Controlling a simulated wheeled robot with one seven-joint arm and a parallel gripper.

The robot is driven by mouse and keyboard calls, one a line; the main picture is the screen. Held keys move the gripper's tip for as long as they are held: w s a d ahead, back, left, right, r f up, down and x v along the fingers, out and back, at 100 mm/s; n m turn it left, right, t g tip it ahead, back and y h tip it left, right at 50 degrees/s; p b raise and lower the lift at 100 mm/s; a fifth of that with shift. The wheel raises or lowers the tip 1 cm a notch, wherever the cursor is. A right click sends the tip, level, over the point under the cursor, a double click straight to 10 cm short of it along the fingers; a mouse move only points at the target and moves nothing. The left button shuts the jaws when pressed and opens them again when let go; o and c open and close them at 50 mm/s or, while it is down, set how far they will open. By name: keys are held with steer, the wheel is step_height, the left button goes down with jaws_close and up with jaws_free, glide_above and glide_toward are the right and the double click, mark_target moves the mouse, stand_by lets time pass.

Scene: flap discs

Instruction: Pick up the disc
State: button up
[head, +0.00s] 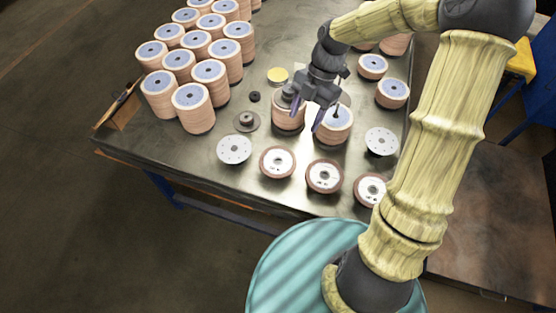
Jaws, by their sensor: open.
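Several flap discs lie singly along the table's front: one with a white face and brown rim (264,163), a similar one (324,188) to its right, and another (365,195) partly hidden behind my arm. I cannot tell which disc the task means. My gripper (307,118) points down behind this row, open, with two dark purple fingers. It is close to two short disc stacks, the left stack (288,121) and the right stack (335,131). No disc shows clearly between the fingers; whether they touch a stack cannot be told.
Tall disc stacks (193,115) crowd the table's (200,155) left and back. Pale plates lie at front left (234,149) and right (381,135). A small flanged part (246,121), a yellow-topped disc (278,75) and low stacks (393,94) stand nearby. The front left edge is clear.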

steer(key=p, duration=0.2)
glide_toward(286, 168)
steer(key=shift+x, duration=1)
steer(key=shift+w, duration=0.2)
steer(key=shift+s+a+f, duration=0.2)
steer(key=shift+s+f, duration=0.2)
steer(key=shift+f, duration=0.1)
steer(key=p+x, duration=0.1)
steer(key=x, duration=0.2)
steer(key=shift+f+p, duration=0.2)
steer(key=shift+p, duration=0.1)
steer(key=shift+s+a+f, duration=0.1)
steer(key=shift+f, duration=0.2)
